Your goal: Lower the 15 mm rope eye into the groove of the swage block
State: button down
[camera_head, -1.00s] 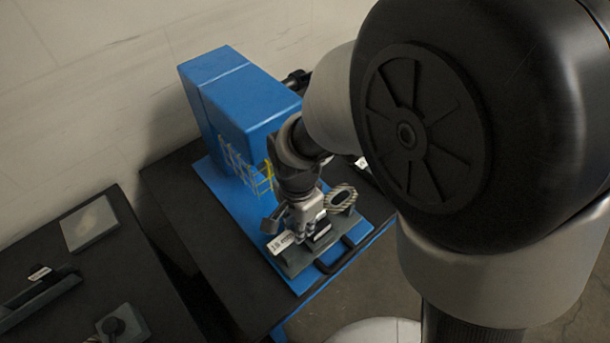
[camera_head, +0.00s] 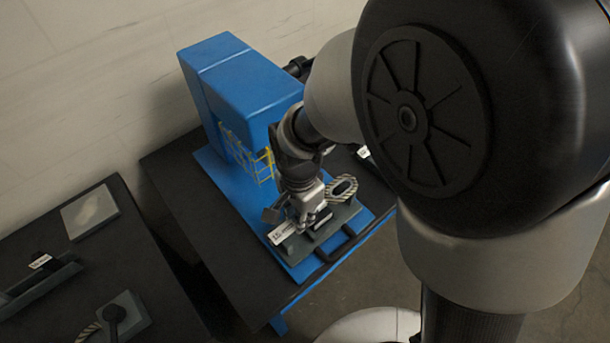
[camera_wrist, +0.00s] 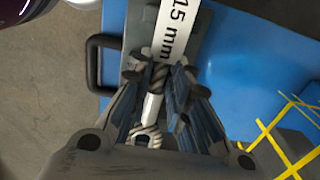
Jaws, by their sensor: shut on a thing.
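My gripper (camera_head: 307,222) is over the grey swage block (camera_head: 335,226) at the front of the blue press. It is shut on the 15 mm rope eye (camera_head: 343,187), whose braided loop sticks out to the right of the fingers. In the wrist view my fingertips (camera_wrist: 160,76) close around the rope, with a pale ferrule (camera_wrist: 152,105) and the loop behind them. The rope lies along the block (camera_wrist: 140,22), beside a white "15 mm" label (camera_wrist: 172,28). The groove is hidden under rope and fingers, so I cannot tell whether the rope touches its bottom.
The blue press (camera_head: 240,95) with yellow markings rises behind the gripper. A black handle (camera_head: 338,247) sits at the front of the block. A second dark bench (camera_head: 110,255) on the left holds a flat grey plate (camera_head: 91,212) and other fixtures.

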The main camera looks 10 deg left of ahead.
jog(key=shift+s+d+f, duration=0.1)
jog(key=shift+s+f, duration=0.05)
jog(key=shift+f, duration=0.25)
jog(key=shift+s+d+f+b, duration=0.1)
jog(key=shift+s+f+b, duration=0.1)
jog(key=shift+f+b, duration=0.2)
jog(key=c, duration=1.8)
grip_release()
jog(key=o, duration=0.4)
jog(key=shift+w+f, duration=0.1)
jog(key=shift+w, duration=0.15)
jog(key=shift+r, duration=0.2)
